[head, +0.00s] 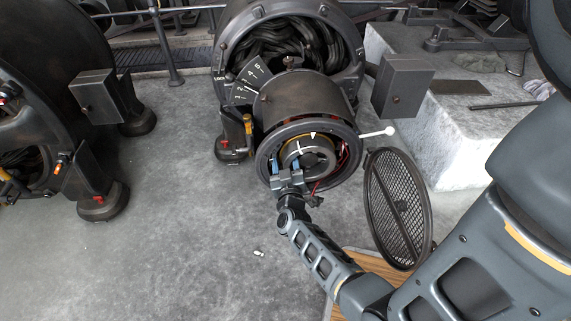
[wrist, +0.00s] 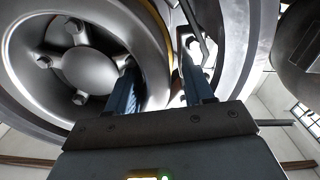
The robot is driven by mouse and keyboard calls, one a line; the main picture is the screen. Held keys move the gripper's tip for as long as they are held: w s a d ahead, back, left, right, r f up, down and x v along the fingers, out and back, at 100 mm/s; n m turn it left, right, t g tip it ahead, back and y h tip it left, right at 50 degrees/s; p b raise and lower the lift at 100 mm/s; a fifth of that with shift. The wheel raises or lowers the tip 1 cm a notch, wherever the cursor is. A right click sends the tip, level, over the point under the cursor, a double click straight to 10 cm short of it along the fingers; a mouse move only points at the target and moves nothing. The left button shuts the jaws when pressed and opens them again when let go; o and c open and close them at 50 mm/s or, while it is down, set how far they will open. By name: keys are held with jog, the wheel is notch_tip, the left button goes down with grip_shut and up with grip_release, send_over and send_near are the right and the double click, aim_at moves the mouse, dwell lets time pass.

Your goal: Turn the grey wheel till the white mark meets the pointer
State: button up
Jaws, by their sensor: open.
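The grey wheel (head: 318,160) sits inside the open round end of a dark dynamo in the head view. A small white triangular pointer (head: 313,134) is at the top of the opening. A white mark (head: 297,147) shows on the wheel's upper left, left of the pointer and apart from it. My gripper (head: 288,164) is open at the wheel's lower left. In the wrist view the wheel (wrist: 85,70) fills the left, with its hub and bolts. My gripper's blue fingers (wrist: 160,82) stand either side of its rim; I cannot tell whether they touch it.
A round mesh cover (head: 398,208) stands open right of the dynamo. A white-knobbed lever (head: 378,133) sticks out at the upper right. Red wires show inside the opening's right. Another dynamo (head: 40,70) stands at the left, with clear grey floor (head: 180,220) between.

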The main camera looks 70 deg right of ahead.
jog(key=shift+c, duration=0.2)
grip_shut()
dwell(0.3)
